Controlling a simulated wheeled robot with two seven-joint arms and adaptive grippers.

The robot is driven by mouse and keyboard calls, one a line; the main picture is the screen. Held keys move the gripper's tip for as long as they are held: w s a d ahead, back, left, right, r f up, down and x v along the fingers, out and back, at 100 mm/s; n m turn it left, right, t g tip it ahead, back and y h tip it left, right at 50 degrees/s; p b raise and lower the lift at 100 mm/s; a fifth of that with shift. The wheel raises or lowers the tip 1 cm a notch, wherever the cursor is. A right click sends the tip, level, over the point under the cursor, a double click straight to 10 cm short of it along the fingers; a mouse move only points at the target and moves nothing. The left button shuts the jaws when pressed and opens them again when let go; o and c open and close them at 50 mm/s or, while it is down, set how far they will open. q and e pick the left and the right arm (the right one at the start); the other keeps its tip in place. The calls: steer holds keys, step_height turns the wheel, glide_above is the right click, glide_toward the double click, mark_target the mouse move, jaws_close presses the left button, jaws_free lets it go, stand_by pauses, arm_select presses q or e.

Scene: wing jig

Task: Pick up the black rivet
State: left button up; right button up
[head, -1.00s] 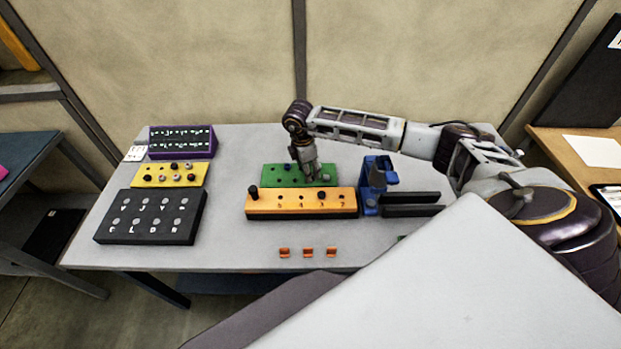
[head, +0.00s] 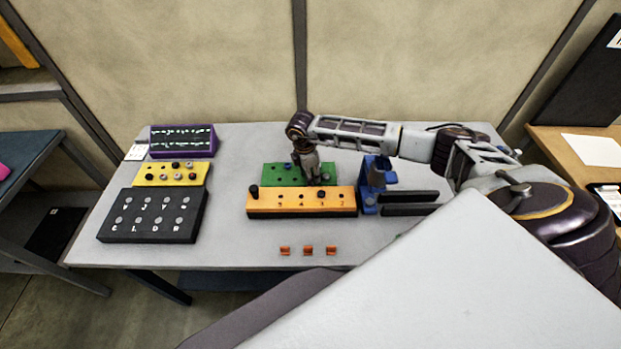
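My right gripper (head: 313,180) points down at the front right part of the green block (head: 275,172), just behind the orange block. Its fingertips are small and dark here, so I cannot tell whether they are open or hold anything. A black rivet-like peg (head: 254,192) stands upright at the left end of the orange block (head: 290,205), well left of the gripper. Dark rivets (head: 176,165) also sit among paler ones on the yellow block (head: 160,174) at the left. A small dark piece shows near the gripper, partly hidden. My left gripper is out of view.
A blue fixture (head: 375,178) with black bars (head: 410,210) stands right of the orange block. A black lettered block (head: 150,238) and a purple-framed panel (head: 183,142) are at the left. Three small orange clips (head: 308,250) lie in front. The table between is clear.

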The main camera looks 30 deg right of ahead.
steer(key=c, duration=0.7)
steer(key=shift+o, duration=0.2)
steer(key=shift+r, duration=0.1)
step_height(320, 180, up, 10)
steer(key=b, duration=0.2)
stand_by(0.4)
